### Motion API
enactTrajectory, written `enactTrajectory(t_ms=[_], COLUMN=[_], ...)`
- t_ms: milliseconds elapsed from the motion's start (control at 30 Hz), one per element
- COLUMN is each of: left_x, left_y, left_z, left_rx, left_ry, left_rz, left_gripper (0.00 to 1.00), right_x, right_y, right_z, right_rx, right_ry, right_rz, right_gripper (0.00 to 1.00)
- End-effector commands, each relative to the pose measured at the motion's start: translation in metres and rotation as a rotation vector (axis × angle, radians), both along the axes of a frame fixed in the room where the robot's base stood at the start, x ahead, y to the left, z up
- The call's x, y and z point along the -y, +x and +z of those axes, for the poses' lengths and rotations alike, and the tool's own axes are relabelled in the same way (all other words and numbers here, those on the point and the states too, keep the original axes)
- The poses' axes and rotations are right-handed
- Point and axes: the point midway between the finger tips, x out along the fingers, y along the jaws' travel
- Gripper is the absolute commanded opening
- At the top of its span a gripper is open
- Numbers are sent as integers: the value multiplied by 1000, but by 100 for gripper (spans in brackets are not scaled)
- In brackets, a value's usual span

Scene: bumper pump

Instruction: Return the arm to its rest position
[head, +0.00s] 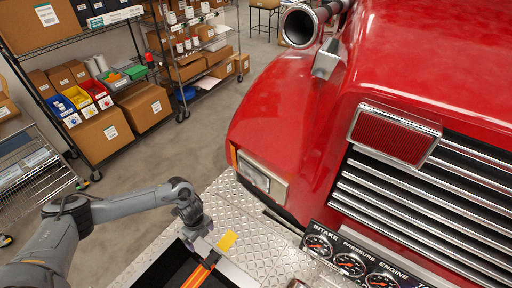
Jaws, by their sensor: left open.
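My left arm comes in from the lower left. Its gripper (206,246) is low over the front bumper, at the edge of a dark recess (172,268). Its jaws are open, but the fingertips are small and hard to make out. A yellow piece (227,240) shows just right of the gripper, and an orange bar (197,275) lies below it over the dark recess. I cannot tell whether the gripper touches either one. My right gripper is not in view.
A red truck (290,110) with a chrome grille fills the right side. The diamond-plate bumper (222,205) carries a gauge panel (350,264). Shelves with boxes and bins (100,135) stand at the upper left. The grey floor (165,165) between is clear.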

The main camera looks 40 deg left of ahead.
Motion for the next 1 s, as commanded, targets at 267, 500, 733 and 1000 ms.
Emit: enactTrajectory(t_ms=[267,500,733,1000], left_x=[120,263,257,228], left_y=[19,26,-13,-64], left_z=[-16,47,119,147], left_rx=[185,446,416,280], left_ry=[-87,-218,-223,-188], left_rz=[-14,338,914,1271], left_gripper=[100,100,100,100], right_x=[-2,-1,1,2], right_y=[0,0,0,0], right_z=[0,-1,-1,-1], right_rx=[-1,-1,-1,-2], right_ry=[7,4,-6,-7], right_rz=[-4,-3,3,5], right_gripper=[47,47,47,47])
